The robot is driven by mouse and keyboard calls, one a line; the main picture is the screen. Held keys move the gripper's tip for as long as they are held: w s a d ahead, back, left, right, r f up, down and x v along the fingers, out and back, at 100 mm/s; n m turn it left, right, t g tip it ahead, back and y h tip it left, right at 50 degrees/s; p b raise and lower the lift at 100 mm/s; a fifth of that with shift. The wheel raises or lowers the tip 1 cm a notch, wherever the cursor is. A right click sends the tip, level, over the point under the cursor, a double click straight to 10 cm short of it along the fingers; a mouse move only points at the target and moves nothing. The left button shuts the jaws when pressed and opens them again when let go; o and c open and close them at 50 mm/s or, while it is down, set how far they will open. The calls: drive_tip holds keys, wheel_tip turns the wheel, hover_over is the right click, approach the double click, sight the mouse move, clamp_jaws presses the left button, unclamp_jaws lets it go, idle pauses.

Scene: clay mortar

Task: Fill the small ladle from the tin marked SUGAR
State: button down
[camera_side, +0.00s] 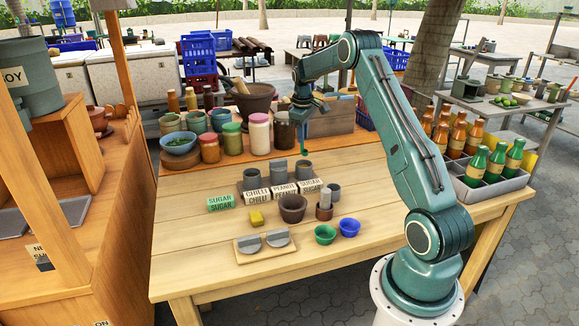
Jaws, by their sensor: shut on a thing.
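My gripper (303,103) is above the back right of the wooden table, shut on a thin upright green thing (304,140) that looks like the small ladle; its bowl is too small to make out. Several grey tins stand mid-table behind label cards. The card at the right of that row reads SUGAR (311,186), with a grey tin (306,170) behind it. Cards reading CHILLI (257,197) and PEANUT (284,191) stand to its left. A green card also marked SUGAR (221,203) is at the far left. The tins' contents are hidden.
A brown clay mortar (292,208), yellow block (257,218), green bowl (325,234) and blue bowl (349,228) are in front of the tins. Tall jars (259,134) stand at the back left. A bottle crate (490,183) is at the right. The front right tabletop is clear.

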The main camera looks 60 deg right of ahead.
sight(302, 151)
drive_tip(key=shift+f, duration=3.1)
drive_tip(key=shift+f, duration=0.2)
drive_tip(key=shift+f, duration=0.25)
drive_tip(key=shift+r, duration=0.15)
drive_tip(key=shift+r, duration=3.15)
